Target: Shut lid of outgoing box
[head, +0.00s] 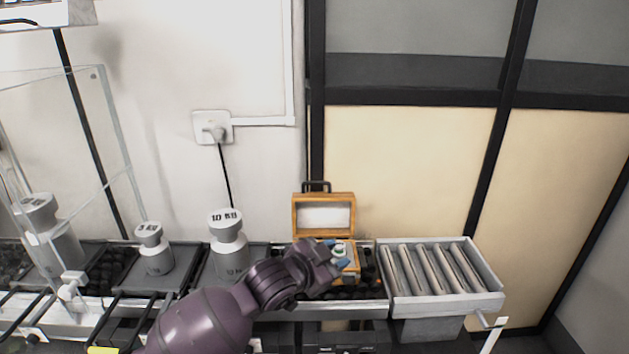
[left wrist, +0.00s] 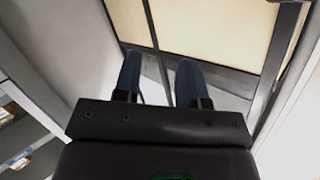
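The outgoing box is a small wooden case with its lid (head: 323,197) standing upright and open, showing a pale inner face and a dark handle on top. My left gripper (head: 337,254) is in front of the box body (head: 354,262) and hides much of it. A small pale piece shows at the fingertips; I cannot tell whether it lies in the box. In the left wrist view the two blue fingers (left wrist: 158,78) stand apart with nothing between them. The right gripper is not in view.
A metal roller tray (head: 440,268) stands right of the box. Labelled weights, including a 10 kg one (head: 228,245) and a smaller one (head: 154,249), stand to the left. A glass panel (head: 112,130) rises at far left. The wall with a socket (head: 212,127) is behind.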

